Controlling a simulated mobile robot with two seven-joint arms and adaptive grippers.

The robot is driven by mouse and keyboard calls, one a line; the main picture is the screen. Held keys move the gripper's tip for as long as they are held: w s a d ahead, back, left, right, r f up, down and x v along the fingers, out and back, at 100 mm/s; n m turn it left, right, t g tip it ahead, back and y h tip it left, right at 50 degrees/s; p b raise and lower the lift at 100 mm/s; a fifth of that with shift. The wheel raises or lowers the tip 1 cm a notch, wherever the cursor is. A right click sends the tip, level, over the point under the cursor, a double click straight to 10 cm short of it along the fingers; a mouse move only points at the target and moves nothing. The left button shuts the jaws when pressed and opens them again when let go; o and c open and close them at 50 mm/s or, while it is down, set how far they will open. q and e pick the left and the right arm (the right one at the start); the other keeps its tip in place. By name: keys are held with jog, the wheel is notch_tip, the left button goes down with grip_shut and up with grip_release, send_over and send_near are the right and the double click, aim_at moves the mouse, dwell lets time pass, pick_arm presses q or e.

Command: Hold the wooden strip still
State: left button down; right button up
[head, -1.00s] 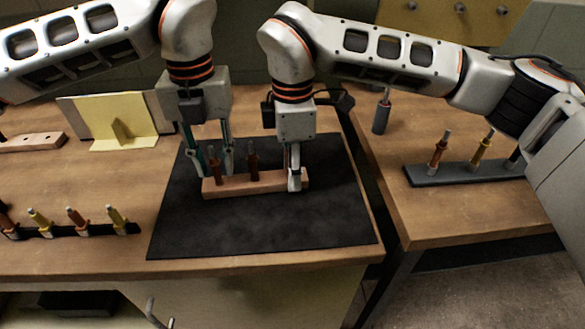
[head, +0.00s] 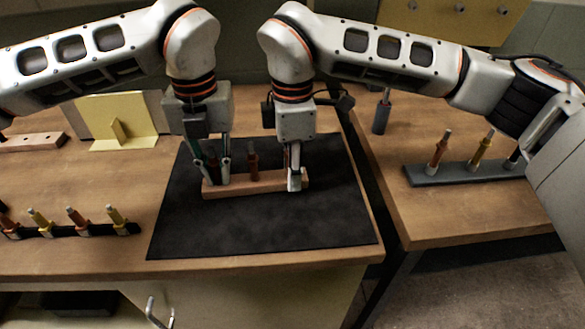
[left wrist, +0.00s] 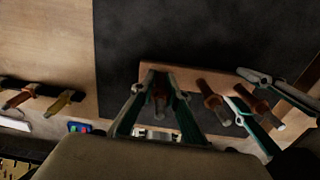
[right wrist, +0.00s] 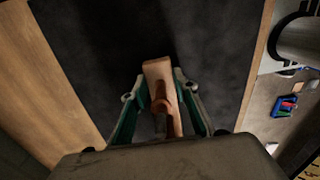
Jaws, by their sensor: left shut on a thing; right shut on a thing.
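The wooden strip (head: 262,183) lies flat on the black mat (head: 260,228), with copper-coloured fasteners standing in it. A middle fastener (head: 253,162) stands free between the grippers.
A black rail (head: 95,230) with several fasteners lies front left. A yellow bracket (head: 120,125) and a drilled wooden strip (head: 35,142) are at the back left. The right table, across a gap, carries a grey rack (head: 465,172) with fasteners and a dark cylinder (head: 381,118). The front mat is clear.

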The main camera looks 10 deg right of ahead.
aim_at(210, 146)
pick_arm(q)
jog(key=shift+r, duration=1.2)
jog(key=shift+r, duration=1.35)
pick_arm(e)
jog(key=o, duration=1.2)
jog(key=shift+o, duration=0.2)
